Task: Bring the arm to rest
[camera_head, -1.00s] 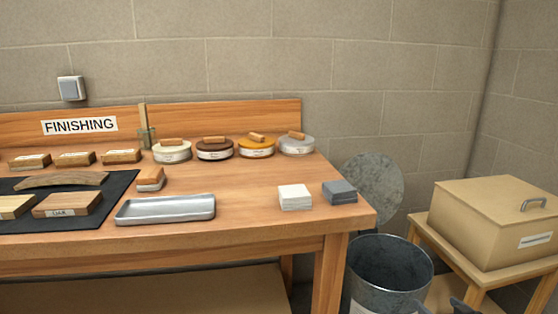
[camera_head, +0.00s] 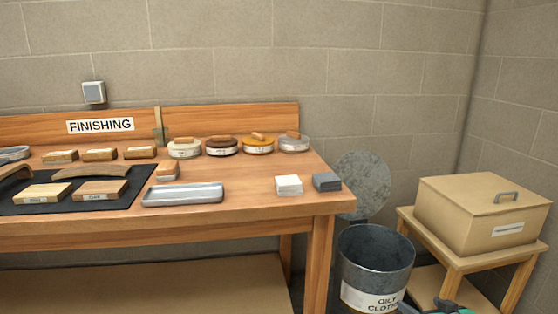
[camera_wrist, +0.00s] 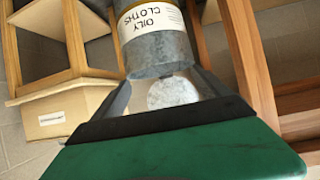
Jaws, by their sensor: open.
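My gripper (camera_wrist: 165,90) shows in the wrist view with its two dark fingers spread apart. Nothing is seen between them; the metal bin labelled "OILY CLOTHS" (camera_wrist: 157,38) and its round lid (camera_wrist: 172,92) appear beyond the fingers. In the head view a small dark and green part of my arm shows at the bottom edge, below the bin (camera_head: 372,262) and right of the bench. The gripper is apart from the workbench (camera_head: 250,190).
On the bench are a metal tray (camera_head: 183,195), white cloths (camera_head: 288,185), grey pads (camera_head: 326,182), several round tins and a black mat (camera_head: 125,196) with wood pieces. The bin's lid (camera_head: 361,184) stands behind it. A cardboard-coloured box (camera_head: 470,220) sits on a wooden stand (camera_head: 455,258) at right.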

